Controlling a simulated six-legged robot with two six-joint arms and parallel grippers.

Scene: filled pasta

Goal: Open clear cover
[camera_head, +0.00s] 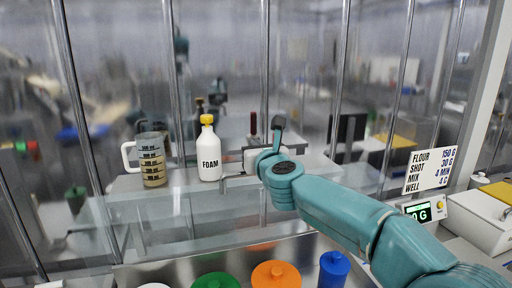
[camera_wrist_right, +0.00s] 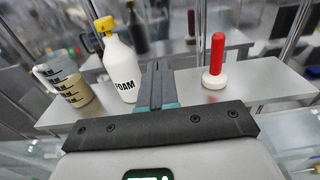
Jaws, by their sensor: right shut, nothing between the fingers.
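A see-through panel, apparently the clear cover (camera_head: 150,222), spans the front of the counter in the head view, below the shelf. My right arm reaches across it from the lower right. My right gripper (camera_head: 245,162) is beside the white bottle, at about shelf height, and its fingers are mostly hidden in the head view. In the right wrist view my right gripper (camera_wrist_right: 156,72) has its fingers together, empty, pointing toward the shelf. I cannot tell whether it touches the panel. My left gripper is not in view.
A white FOAM bottle (camera_head: 208,155) and a measuring jug (camera_head: 152,160) stand on the shelf (camera_wrist_right: 265,80). A red-handled tool (camera_wrist_right: 216,58) stands there too. A scale (camera_head: 425,211) is at the right.

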